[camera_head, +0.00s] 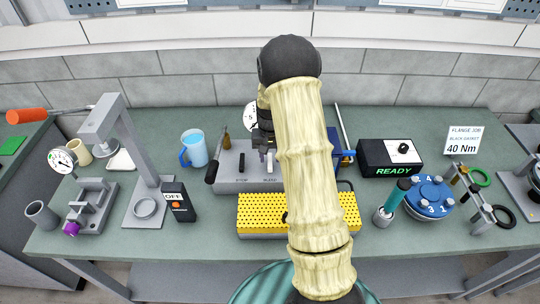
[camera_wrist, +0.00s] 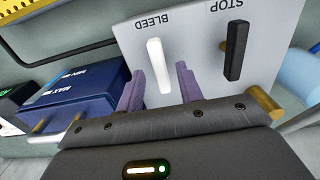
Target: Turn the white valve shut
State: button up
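The white valve handle (camera_wrist: 158,65) stands on a grey panel marked BLEED, lengthwise up the wrist picture. It also shows in the head view (camera_head: 270,161), just beside my gripper. My gripper (camera_wrist: 160,84) is open, with one purple finger on each side of the white handle's line. There are gaps between the fingers and the handle; I cannot tell the depth between them. A black handle (camera_wrist: 236,50) marked STOP stands beside the white one on the same panel. My arm hides the panel's right part in the head view.
A blue box (camera_wrist: 72,98) stands beside the panel. A yellow perforated tray (camera_head: 262,222) lies in front of it. A blue mug (camera_head: 194,150) and a grey press stand (camera_head: 118,140) are to the left. A black READY box (camera_head: 388,157) is to the right.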

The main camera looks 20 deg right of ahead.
jog(key=shift+f, duration=0.7)
grip_shut()
